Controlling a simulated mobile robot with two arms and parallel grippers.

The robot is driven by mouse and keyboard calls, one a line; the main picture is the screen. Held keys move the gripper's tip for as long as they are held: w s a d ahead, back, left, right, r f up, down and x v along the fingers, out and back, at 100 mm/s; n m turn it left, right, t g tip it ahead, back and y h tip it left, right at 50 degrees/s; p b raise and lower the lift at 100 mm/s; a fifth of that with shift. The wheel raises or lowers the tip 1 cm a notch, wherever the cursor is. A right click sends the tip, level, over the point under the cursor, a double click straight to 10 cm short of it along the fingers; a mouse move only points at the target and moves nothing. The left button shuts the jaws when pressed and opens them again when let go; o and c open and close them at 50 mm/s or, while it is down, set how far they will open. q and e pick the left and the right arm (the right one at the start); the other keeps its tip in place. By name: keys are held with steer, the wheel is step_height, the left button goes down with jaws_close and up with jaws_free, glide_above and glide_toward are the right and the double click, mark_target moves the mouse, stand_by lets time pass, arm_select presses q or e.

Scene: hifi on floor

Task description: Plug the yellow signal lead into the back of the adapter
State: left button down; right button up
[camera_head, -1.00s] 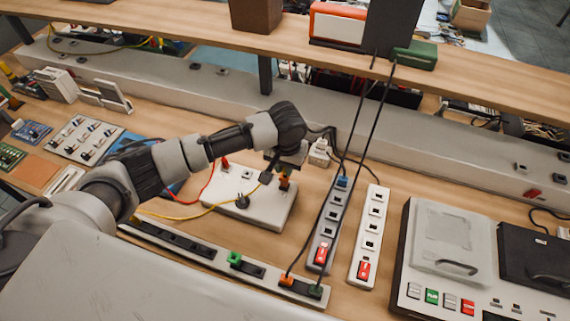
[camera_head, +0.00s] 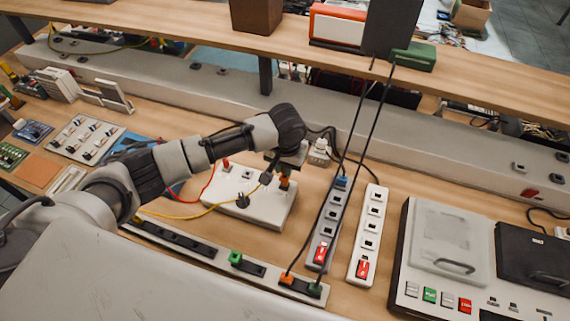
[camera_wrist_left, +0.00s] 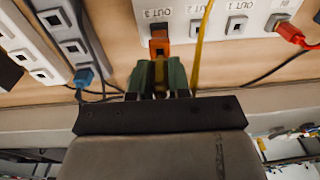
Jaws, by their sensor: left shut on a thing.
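The adapter (camera_head: 262,210) is a white box on the bench; its back face (camera_wrist_left: 235,22) with labelled ports shows in the wrist view. My left gripper (camera_wrist_left: 161,72) has dark green fingers, shut on an orange plug (camera_wrist_left: 159,47) at the port marked OUT 3. I cannot tell how deep the plug sits. The orange plug (camera_head: 284,183) also shows at the adapter's back right corner. The yellow lead (camera_head: 190,217) crosses the adapter's top towards my left gripper (camera_head: 281,170); in the wrist view it (camera_wrist_left: 202,42) passes beside the fingers. My right gripper is not in view.
A red plug (camera_wrist_left: 290,33) sits in another port of the adapter. Two power strips (camera_head: 325,233) (camera_head: 369,235) stand right of the adapter, with black cables hanging across them. A grey raised ledge (camera_head: 400,138) runs behind. A white-and-black device (camera_head: 445,238) is at right.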

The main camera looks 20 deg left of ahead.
arm_select(q)
steer(key=shift+f, duration=0.8)
stand_by(1.0)
stand_by(1.3)
steer(key=shift+f+p, duration=0.2)
steer(key=shift+p, duration=0.9)
stand_by(2.2)
steer(key=c, duration=1)
jaws_free()
